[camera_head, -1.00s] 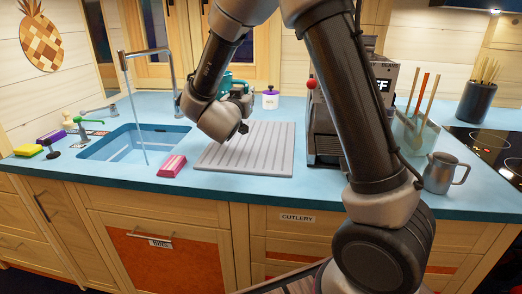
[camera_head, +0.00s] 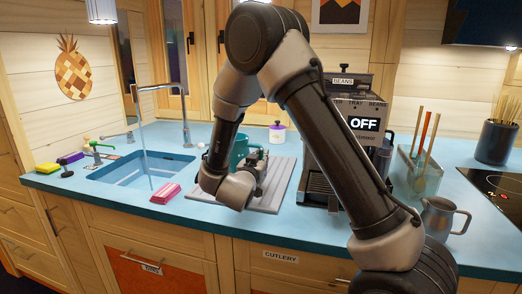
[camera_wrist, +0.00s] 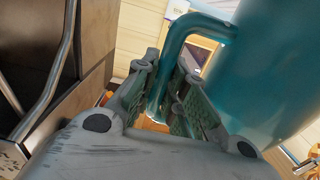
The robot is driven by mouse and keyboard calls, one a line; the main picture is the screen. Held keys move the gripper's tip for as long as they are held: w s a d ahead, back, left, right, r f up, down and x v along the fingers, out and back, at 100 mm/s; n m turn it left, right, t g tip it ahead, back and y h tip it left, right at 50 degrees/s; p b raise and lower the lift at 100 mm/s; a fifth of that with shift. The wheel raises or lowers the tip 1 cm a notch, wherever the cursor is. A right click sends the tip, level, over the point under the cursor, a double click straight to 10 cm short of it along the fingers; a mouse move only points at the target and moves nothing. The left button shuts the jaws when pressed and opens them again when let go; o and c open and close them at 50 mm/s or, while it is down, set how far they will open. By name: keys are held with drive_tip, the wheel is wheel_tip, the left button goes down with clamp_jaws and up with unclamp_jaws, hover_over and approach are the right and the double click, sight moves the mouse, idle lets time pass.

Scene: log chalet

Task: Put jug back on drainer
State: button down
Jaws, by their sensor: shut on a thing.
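My gripper (camera_wrist: 160,95) is shut on the handle of a teal jug (camera_wrist: 270,70). In the wrist view the jug's body fills the upper right, and its handle runs down between my fingers. In the head view the teal jug (camera_head: 240,146) shows partly behind my wrist, over the back part of the drainer (camera_head: 272,196). The drainer is a grey ridged board on the blue counter, partly covered by my arm. The jug's base is hidden, so I cannot tell whether it touches the drainer.
A sink (camera_head: 140,170) with a running tap (camera_head: 185,120) lies left, with a pink sponge (camera_head: 166,193) at its front. A coffee machine (camera_head: 350,120) stands close right of the drainer. A steel pitcher (camera_head: 442,217) stands farther right. A white jar (camera_head: 277,133) is behind.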

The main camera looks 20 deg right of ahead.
drive_tip(key=shift+f, duration=0.25)
drive_tip(key=c, duration=1.5)
unclamp_jaws()
drive_tip(key=shift+f, duration=0.15)
